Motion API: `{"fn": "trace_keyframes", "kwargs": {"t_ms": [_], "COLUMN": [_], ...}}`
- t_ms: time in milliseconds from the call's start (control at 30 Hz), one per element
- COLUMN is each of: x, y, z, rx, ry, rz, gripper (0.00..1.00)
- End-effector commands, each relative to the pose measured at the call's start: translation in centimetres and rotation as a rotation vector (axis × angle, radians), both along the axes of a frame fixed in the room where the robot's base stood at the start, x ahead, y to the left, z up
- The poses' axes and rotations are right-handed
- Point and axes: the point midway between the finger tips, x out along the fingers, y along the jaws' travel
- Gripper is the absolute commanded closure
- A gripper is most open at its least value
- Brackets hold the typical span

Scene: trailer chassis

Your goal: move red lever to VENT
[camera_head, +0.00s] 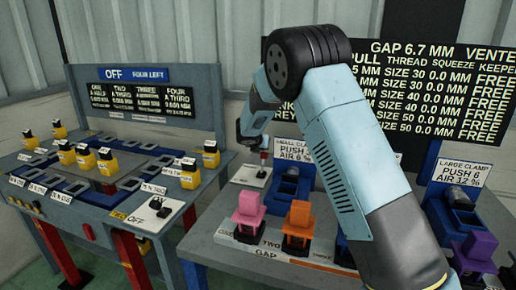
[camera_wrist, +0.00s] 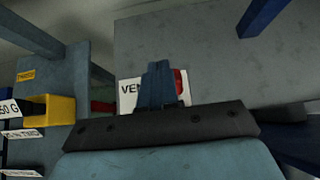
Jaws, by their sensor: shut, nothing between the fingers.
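The red lever (camera_head: 264,154) shows as a small red piece on a white plate (camera_head: 251,177) at the back left of the right-hand bench. In the wrist view, part of the red lever (camera_wrist: 184,84) shows just right of my fingers, beside a white label (camera_wrist: 129,90) whose visible letters read "VEN". My gripper (camera_wrist: 159,68) is shut and empty, its fingers covering part of the plate and lever. In the head view my gripper (camera_head: 256,140) is at the lever, partly hidden by my arm. I cannot tell whether the fingers touch the lever or which position it is in.
The left bench (camera_head: 112,216) holds several yellow blocks and an OFF panel. Pink (camera_head: 248,209) and orange (camera_head: 298,219) blocks stand at the right bench's front. A blue clamp (camera_head: 290,184) stands right of the lever. A black sign board (camera_head: 445,90) rises behind.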

Motion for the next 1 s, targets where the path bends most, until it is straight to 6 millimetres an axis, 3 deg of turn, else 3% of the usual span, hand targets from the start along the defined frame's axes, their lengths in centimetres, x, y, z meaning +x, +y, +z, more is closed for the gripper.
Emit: {"fn": "trace_keyframes", "kwargs": {"t_ms": [367,800,1000], "x": [-0.1,-0.9,-1.2], "y": [0.0,-0.1,0.0], "z": [0.4,6.8,8.9], "rx": [0.002,0.002,0.001], "ry": [0.000,-0.001,0.000], "rz": [-0.001,-0.008,-0.008], "gripper": [1.00,1.00,1.00]}}
